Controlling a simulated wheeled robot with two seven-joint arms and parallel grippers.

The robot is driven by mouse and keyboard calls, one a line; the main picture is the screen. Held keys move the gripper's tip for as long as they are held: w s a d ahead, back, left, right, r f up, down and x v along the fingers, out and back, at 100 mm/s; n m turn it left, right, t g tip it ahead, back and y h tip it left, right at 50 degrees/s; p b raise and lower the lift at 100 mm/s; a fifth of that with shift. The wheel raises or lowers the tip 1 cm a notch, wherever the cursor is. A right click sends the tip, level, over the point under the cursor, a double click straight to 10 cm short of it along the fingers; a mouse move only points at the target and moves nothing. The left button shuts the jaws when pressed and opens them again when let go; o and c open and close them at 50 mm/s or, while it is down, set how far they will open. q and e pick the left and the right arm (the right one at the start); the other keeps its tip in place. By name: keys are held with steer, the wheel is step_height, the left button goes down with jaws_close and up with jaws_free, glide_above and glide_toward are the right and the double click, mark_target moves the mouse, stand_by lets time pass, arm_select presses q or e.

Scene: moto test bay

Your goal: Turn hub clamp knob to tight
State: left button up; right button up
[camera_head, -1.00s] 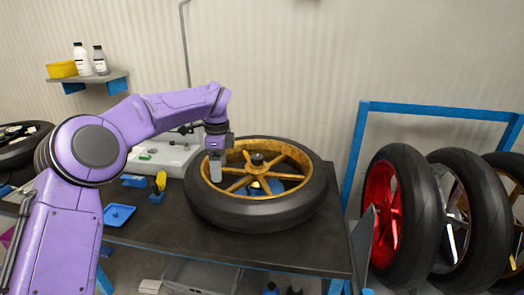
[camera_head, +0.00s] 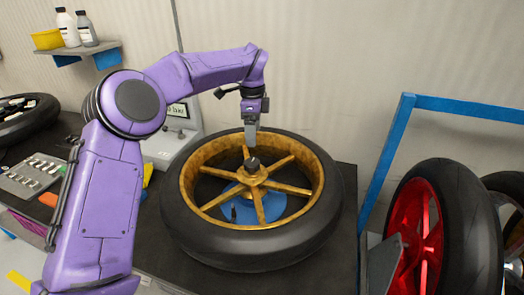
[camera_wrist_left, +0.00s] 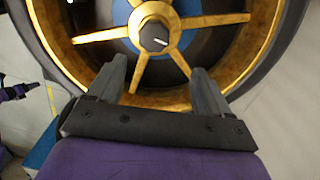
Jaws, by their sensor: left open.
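The hub clamp knob (camera_head: 253,164) is a small black knob at the centre of a gold-spoked wheel (camera_head: 189,179) with a black tyre, lying flat on the dark bench. In the left wrist view the knob (camera_wrist_left: 155,37) shows a white pointer line aimed to the lower right. My left gripper (camera_head: 251,143) points down just above the knob in the head view. In the wrist view its two fingers (camera_wrist_left: 159,78) are apart with nothing between them, and the knob lies beyond their tips. My right gripper is not in view.
A grey device with a display (camera_head: 176,132) stands behind the wheel at left. A tray of small metal parts (camera_head: 32,174) lies at far left. A blue rack (camera_head: 465,109) with a red-rimmed wheel (camera_head: 416,228) stands at right.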

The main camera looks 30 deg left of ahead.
arm_select(q)
steer(key=p, duration=0.2)
glide_above(252, 162)
steer(key=f, duration=0.5)
steer(key=shift+s+f, duration=0.3)
steer(key=shift+s, duration=0.1)
steer(key=f, duration=0.1)
steer(key=w+f, duration=0.1)
steer(key=f, duration=0.2)
steer(key=shift+w, duration=0.25)
steer(key=shift+s+r, duration=0.1)
steer(key=shift+s, duration=0.3)
steer(key=shift+w, duration=0.1)
steer(key=c, duration=1)
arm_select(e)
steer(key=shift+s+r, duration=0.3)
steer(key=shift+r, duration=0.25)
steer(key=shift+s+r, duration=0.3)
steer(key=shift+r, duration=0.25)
